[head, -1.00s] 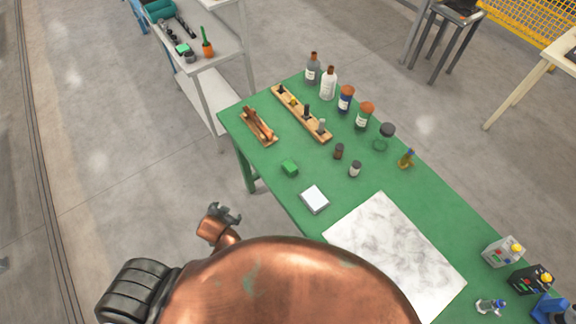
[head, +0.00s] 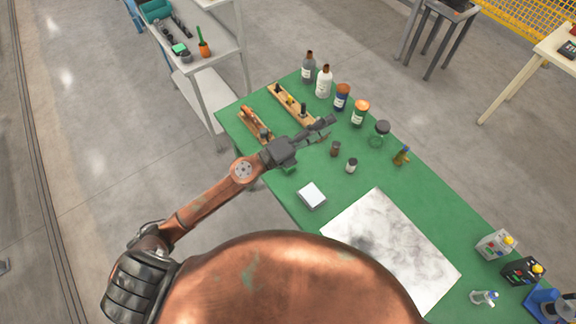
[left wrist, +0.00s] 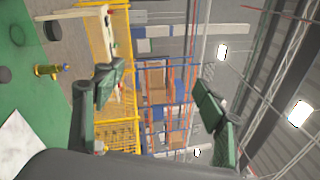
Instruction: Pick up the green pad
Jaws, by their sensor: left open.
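The small green block that looks like the pad (head: 291,170) lies on the green table, left of the middle. My right gripper is not in view.
Wooden racks (head: 291,104), several bottles (head: 324,82) and small dark vials (head: 335,149) stand near the gripper. A white square box (head: 312,195) and a marble slab (head: 390,245) lie nearer. A grey cart (head: 205,50) at the back left holds another green item (head: 180,49).

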